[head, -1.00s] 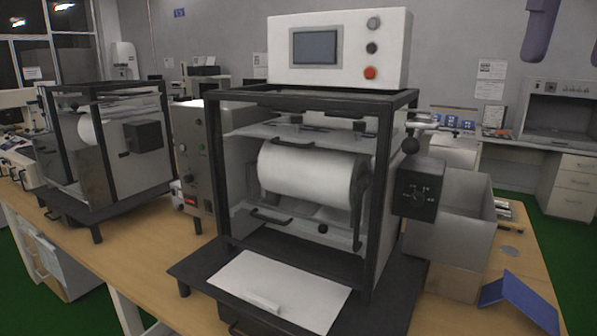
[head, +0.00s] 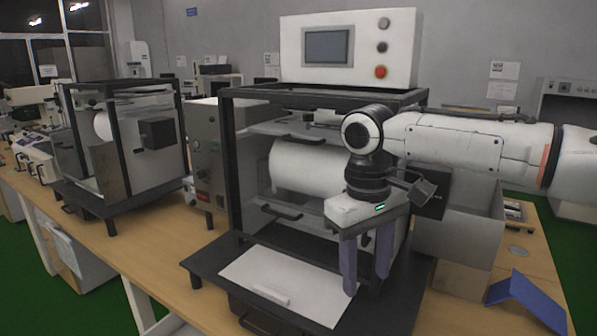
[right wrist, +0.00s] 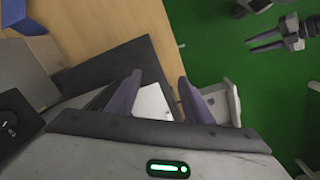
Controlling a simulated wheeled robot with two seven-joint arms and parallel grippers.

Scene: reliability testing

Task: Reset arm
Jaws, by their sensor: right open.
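My right arm comes in from the right in the head view. Its gripper (head: 366,272) points down in front of the black-framed machine (head: 236,170), above the right end of its front ledge. The two purple-grey fingers are apart with nothing between them. In the right wrist view the open fingers (right wrist: 158,100) hang over the ledge edge, with a white sheet (right wrist: 152,103) behind them. The white sheet (head: 282,284) lies on the ledge in the head view. My left gripper is not in the head view; a dark two-fingered gripper (right wrist: 270,44) over the floor shows in the wrist view.
A white roller (head: 300,166) sits inside the machine, partly hidden by my arm. A control box with a screen (head: 349,48) is on top. A grey open box (head: 462,228) and a blue folded piece (head: 527,298) are at the right. A second machine (head: 122,145) stands left.

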